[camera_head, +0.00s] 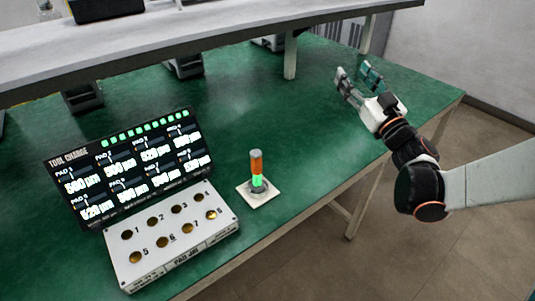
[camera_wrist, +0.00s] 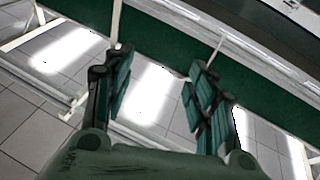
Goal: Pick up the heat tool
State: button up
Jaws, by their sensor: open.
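I cannot make out a heat tool for certain in either view. My gripper (camera_head: 356,76) is open and empty, above the right part of the green table (camera_head: 330,115). In the wrist view my gripper (camera_wrist: 160,62) has its two green-lined fingers spread apart. Nothing is between them; the table's green edge (camera_wrist: 165,58) and the bright floor lie beyond.
A TOOL CHANGE display (camera_head: 130,165) stands behind a white jig (camera_head: 172,235) with numbered holes. An orange and green signal light (camera_head: 257,170) stands on a white base. Dark holders (camera_head: 82,97) (camera_head: 185,66) sit under the grey shelf (camera_head: 190,40). The table's middle is clear.

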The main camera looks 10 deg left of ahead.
jog(key=s+a+f+n+g+y, duration=0.3)
jog(key=a+f+n+g+y, duration=0.3)
jog(key=f, duration=0.5)
jog(key=n+g, duration=0.2)
jog(key=g, duration=0.7)
send_near(257, 162)
jog(key=shift+g, duration=0.4)
jog(key=a+p, duration=0.1)
jog(key=w+a+p, duration=0.1)
jog(key=a, duration=0.1)
jog(key=w+a, duration=0.1)
jog(key=a, duration=0.1)
jog(key=shift+f+p, duration=0.4)
jog(key=shift+n, duration=0.3)
jog(key=a, duration=0.1)
jog(key=a+b, duration=0.1)
jog(key=a, duration=0.2)
jog(key=shift+w+a+f+b, duration=0.35)
jog(key=shift+w, duration=0.05)
jog(key=shift+a+r+h, duration=0.1)
jog(key=shift+a+h, duration=0.2)
jog(key=shift+a, duration=0.15)
jog(key=shift+w, duration=0.1)
jog(key=shift+c, duration=0.6)
grip_shut()
